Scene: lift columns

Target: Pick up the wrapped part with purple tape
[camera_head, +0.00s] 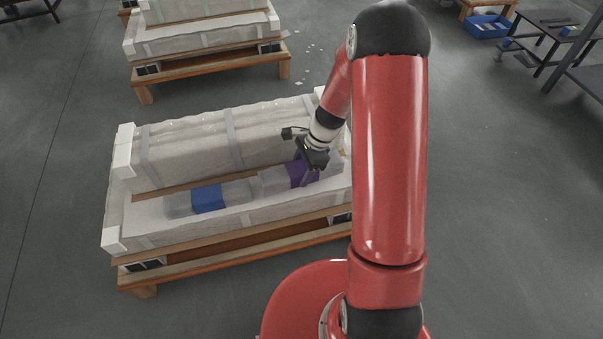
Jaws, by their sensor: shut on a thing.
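The wrapped part with purple tape (303,174) lies at the right end of the slot in the near wrapped stack, its purple band facing up. My gripper (303,168) points down at the purple band and is shut on this part. The fingertips are small and partly lost against the dark tape. The part seems to be still in the slot; I cannot tell whether it is lifted. A similar wrapped part with blue tape (208,198) lies to its left in the same slot.
The slot lies between the taller wrapped column (190,152) behind and a lower wrapped one in front (240,219), on a wooden pallet (215,259). Another wrapped stack (205,38) stands behind. A blue bin (487,27) and dark tables are at the upper right.

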